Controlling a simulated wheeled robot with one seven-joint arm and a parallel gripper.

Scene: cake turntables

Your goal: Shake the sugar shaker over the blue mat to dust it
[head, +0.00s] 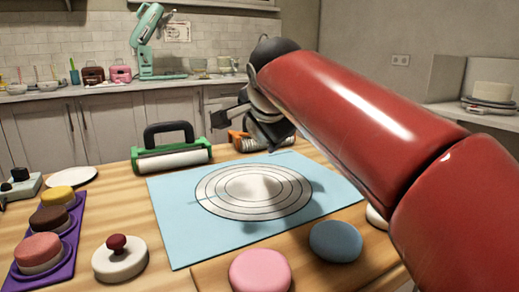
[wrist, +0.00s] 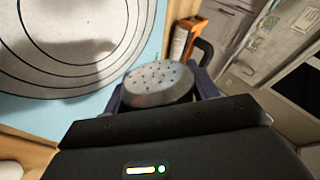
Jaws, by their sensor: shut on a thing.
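The blue mat (head: 178,222) lies flat on the wooden table, with a pale disc of dark concentric rings (head: 222,208) on it. A whitish patch shows near the rings' middle; I cannot tell whether it is sugar. The sugar shaker (wrist: 158,82) shows its grey, perforated round top in the wrist view. My gripper (wrist: 160,92) is shut on it, a dark finger on each side. In the head view my gripper (head: 262,130) is above the mat's far part, and the shaker is mostly hidden there. The mat also shows in the wrist view (wrist: 98,108).
A green roller (head: 172,158) and an orange one (head: 240,141) stand behind the mat. A pink round (head: 260,272), a blue round (head: 335,241) and a red-knobbed white disc (head: 119,262) are in front. A purple tray (head: 72,238) with cakes is left.

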